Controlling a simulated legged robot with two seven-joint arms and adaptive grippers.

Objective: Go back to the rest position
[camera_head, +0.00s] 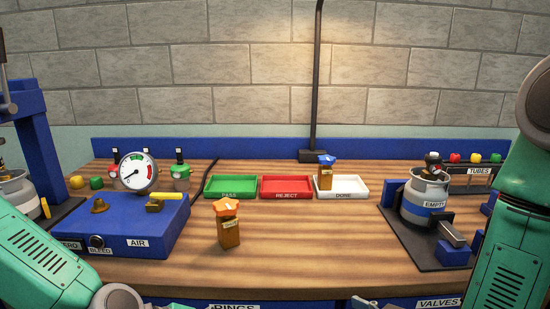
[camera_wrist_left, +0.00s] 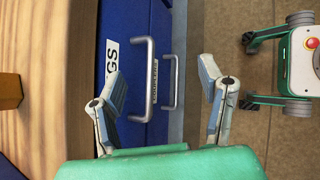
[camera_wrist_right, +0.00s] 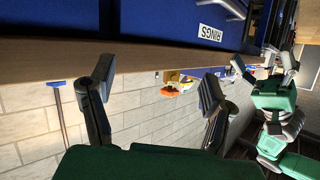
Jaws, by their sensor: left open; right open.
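My left gripper (camera_wrist_left: 160,90) is open and empty in the left wrist view, in front of the blue drawer front with its metal handles (camera_wrist_left: 151,85). My right gripper (camera_wrist_right: 155,95) is open and empty in the right wrist view, below the bench edge. In the head view both green arms come in at the lower corners, and only small tips of the grippers show at the bottom edge.
A green PASS tray (camera_head: 231,187) and red REJECT tray (camera_head: 286,188) sit beside the white tray. A blue gauge box (camera_head: 125,222) stands at left. A grey EMPTY cylinder (camera_head: 424,196) stands on a dark base at right. The bench front centre is clear around the orange-capped bottle.

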